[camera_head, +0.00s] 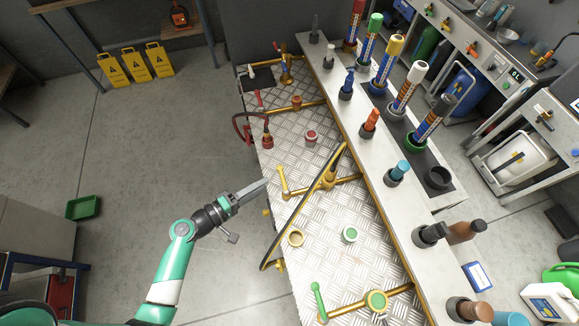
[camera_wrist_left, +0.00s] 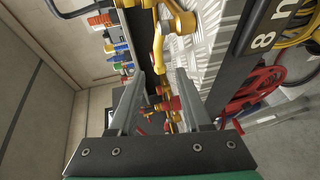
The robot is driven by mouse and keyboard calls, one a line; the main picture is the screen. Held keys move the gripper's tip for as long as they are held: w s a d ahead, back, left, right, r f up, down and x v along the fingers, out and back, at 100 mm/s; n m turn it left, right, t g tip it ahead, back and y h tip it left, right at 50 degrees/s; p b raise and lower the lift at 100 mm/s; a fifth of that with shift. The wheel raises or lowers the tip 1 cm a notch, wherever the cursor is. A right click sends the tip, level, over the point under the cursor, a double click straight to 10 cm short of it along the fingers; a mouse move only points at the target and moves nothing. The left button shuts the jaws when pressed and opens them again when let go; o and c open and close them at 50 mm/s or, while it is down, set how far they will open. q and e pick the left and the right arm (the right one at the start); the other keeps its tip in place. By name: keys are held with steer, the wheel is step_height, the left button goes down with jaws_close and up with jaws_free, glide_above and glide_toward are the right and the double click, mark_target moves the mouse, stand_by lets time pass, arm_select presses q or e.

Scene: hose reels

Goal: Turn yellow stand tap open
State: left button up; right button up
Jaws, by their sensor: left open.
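The yellow stand tap (camera_head: 283,183) stands on the left part of the metal tread-plate surface, its pale yellow lever upright in the picture. A brass pipe runs right from it to a fitting with a dark hose. My left gripper (camera_head: 266,184) comes in from the left, with its fingertips just left of the tap. In the left wrist view the gripper (camera_wrist_left: 160,76) has its fingers apart, with a yellow tap part (camera_wrist_left: 157,52) showing beyond and between the tips. I cannot tell whether they touch. My right gripper is not in view.
A green-lever tap (camera_head: 318,301) stands at the near end and a red tap (camera_head: 267,138) with a red hose farther back. Two caps, red (camera_head: 311,136) and green (camera_head: 350,234), lie on the plate. A grey ledge (camera_head: 345,110) holding nozzles bounds the right side.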

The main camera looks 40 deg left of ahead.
mark_target(283, 179)
arm_select(q)
steer(key=w, duration=0.3)
steer(key=w+f, duration=0.1)
steer(key=w, duration=0.3)
steer(key=w+d+f+b, duration=0.1)
steer(key=w, duration=0.3)
steer(key=shift+w+d, duration=0.1)
steer(key=shift+w, duration=0.15)
jaws_close()
stand_by(0.8)
